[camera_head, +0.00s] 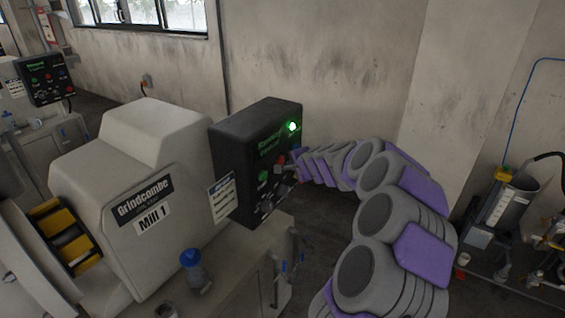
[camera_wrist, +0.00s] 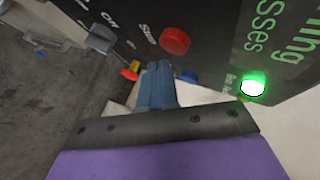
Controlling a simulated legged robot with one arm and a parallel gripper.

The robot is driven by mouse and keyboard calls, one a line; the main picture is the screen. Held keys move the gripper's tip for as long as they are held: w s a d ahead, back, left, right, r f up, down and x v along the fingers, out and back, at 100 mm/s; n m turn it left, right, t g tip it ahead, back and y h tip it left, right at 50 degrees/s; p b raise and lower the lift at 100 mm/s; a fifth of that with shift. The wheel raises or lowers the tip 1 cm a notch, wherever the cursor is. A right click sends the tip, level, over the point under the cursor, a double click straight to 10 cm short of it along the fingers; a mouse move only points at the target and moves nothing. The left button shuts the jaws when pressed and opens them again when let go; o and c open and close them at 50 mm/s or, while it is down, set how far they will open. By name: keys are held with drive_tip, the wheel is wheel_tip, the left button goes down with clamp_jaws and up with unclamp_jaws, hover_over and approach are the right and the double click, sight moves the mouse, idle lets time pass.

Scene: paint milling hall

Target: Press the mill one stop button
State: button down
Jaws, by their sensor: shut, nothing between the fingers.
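The mill labelled "Mill 1" (camera_head: 150,200) stands left of centre in the head view, with a black control box (camera_head: 235,150) at its right end. In the wrist view the box face (camera_wrist: 215,30) fills the top. A round red button (camera_wrist: 174,40) sits on it, just above my fingertips in the picture. A smaller red knob on yellow (camera_wrist: 130,70) is left of my fingers. My gripper (camera_wrist: 157,68) is shut and empty, its blue fingers pointing toward the panel. I cannot tell whether they touch it. In the head view my gripper (camera_head: 296,160) is partly hidden at the box's right side.
A lit green lamp (camera_wrist: 254,84), a blue button (camera_wrist: 188,76) and grey switches (camera_wrist: 100,38) lie around my fingers. A blue-topped container (camera_head: 192,265) stands below the mill. Another control box (camera_head: 45,78) is at the far left. Lab-like equipment (camera_head: 505,210) stands right.

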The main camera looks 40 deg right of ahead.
idle(0.5)
drive_tip(key=shift+w+a+r, duration=0.1)
drive_tip(key=shift+w+a, duration=0.1)
drive_tip(key=shift+w, duration=0.15)
drive_tip(key=shift+w+a+p, duration=0.2)
drive_tip(key=shift+w+p, duration=0.2)
drive_tip(key=shift+p, duration=0.05)
idle(0.7)
drive_tip(key=shift+s, duration=0.1)
idle(0.3)
drive_tip(key=shift+s+d, duration=0.3)
drive_tip(key=shift+s, duration=0.4)
drive_tip(key=s, duration=0.1)
drive_tip(key=s+d, duration=0.1)
drive_tip(key=s, duration=0.1)
drive_tip(key=s+d, duration=0.1)
drive_tip(key=shift+s+b, duration=0.3)
idle(0.9)
